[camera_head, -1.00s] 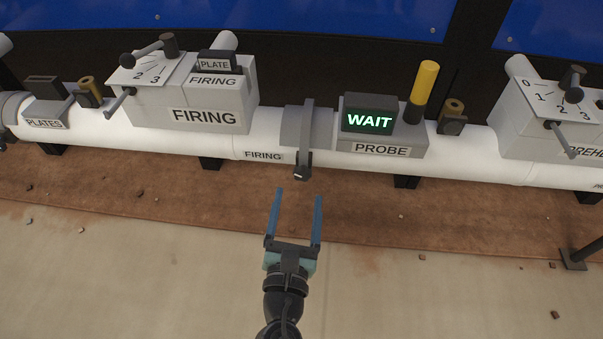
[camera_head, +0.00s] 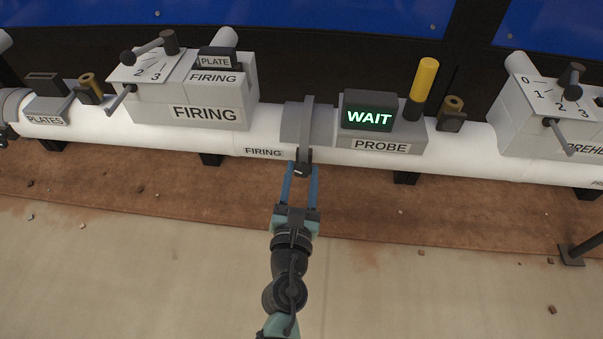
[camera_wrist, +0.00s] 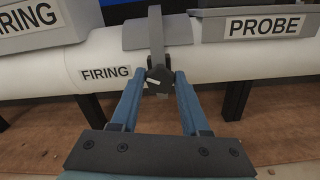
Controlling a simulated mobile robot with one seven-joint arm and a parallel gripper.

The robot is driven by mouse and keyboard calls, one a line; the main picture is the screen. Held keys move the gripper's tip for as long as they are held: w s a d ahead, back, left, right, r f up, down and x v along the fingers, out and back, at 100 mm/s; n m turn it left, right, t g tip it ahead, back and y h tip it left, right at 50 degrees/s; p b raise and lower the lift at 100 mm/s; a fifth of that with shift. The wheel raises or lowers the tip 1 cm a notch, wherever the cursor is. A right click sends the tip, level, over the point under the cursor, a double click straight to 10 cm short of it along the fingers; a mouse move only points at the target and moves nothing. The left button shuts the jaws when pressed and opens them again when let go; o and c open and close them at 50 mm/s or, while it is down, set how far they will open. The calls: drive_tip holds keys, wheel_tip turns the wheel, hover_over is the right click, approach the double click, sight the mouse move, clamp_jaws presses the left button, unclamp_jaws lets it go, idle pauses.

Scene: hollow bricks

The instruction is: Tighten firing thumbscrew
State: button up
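The firing thumbscrew (camera_head: 302,170) is a small dark knob at the lower front of a grey clamp band (camera_head: 307,125) around the white pipe, right of the small FIRING label. In the wrist view the thumbscrew (camera_wrist: 158,79) shows a light mark on its face. My gripper (camera_head: 302,172) has its two blue fingers apart, one on each side of the thumbscrew. In the wrist view my gripper's fingertips (camera_wrist: 157,77) flank the knob closely. I cannot tell whether they touch it.
The FIRING box (camera_head: 205,95) with lever stands left on the pipe. The PROBE box (camera_head: 380,135) has a green WAIT display (camera_head: 369,117) and a yellow-topped post (camera_head: 424,85). The white pipe (camera_head: 470,150) runs across; the floor in front is mostly clear.

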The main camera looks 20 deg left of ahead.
clamp_jaws()
